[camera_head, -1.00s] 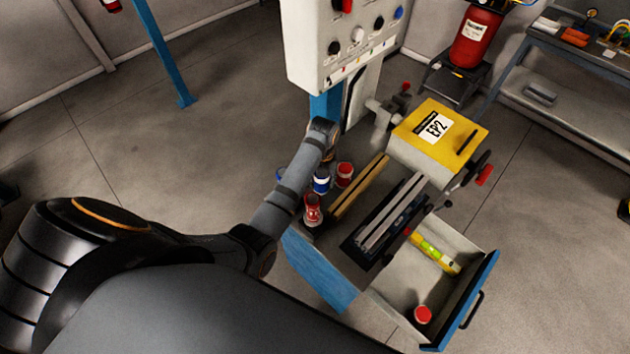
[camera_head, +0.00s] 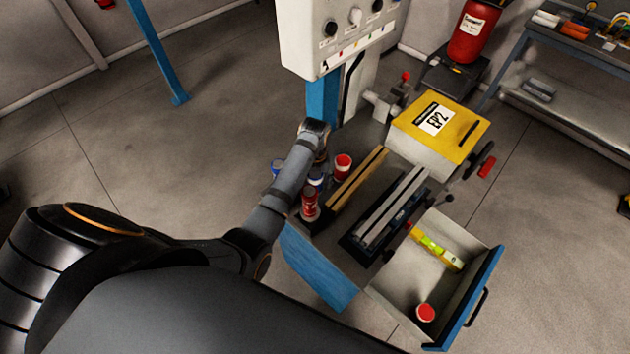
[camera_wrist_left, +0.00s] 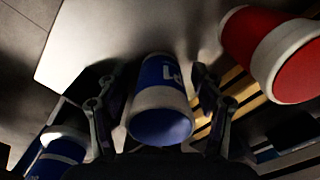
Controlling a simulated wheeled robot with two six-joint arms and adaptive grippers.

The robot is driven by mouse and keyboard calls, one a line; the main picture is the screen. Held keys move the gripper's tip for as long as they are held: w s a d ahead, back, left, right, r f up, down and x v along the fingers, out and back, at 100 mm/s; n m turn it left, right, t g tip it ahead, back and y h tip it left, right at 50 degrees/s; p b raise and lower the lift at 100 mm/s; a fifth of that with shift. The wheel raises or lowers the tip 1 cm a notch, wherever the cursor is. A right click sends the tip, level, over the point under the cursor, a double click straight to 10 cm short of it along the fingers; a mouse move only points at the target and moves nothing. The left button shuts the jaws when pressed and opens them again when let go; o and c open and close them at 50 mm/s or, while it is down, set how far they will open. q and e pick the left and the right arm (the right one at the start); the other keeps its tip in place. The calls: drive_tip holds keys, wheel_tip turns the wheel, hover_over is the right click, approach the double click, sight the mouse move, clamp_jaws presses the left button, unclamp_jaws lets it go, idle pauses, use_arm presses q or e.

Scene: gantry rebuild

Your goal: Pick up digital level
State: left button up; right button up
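The digital level (camera_head: 436,250) is a yellow bar with a bright green section. It lies in the open drawer (camera_head: 402,280), against the drawer's back side. My left gripper (camera_head: 319,170) is well to the left of the drawer, over a group of cans, and partly hidden by its own wrist. In the left wrist view its fingers (camera_wrist_left: 157,105) stand apart on both sides of a blue and white can (camera_wrist_left: 160,85), with gaps beside the can. The level does not show in the left wrist view. My right gripper is not in view.
A red can (camera_head: 425,312) lies in the drawer's front part. Wooden bars (camera_head: 358,178), metal rails (camera_head: 392,207) and a yellow-topped EP2 box (camera_head: 440,130) lie between or behind. A control panel (camera_head: 330,50) hangs above.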

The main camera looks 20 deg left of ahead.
use_arm(q)
drive_tip(key=shift+d, duration=0.1)
drive_tip(key=shift+r, duration=0.55)
wheel_tip(320, 180, up, 6)
drive_tip(key=shift+f+b, duration=0.1)
drive_tip(key=shift+b, duration=0.7)
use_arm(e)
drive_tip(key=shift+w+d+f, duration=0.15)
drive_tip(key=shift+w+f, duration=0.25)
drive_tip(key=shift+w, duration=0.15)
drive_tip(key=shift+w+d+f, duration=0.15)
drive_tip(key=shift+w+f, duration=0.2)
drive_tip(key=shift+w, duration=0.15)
use_arm(q)
drive_tip(key=shift+r, duration=0.5)
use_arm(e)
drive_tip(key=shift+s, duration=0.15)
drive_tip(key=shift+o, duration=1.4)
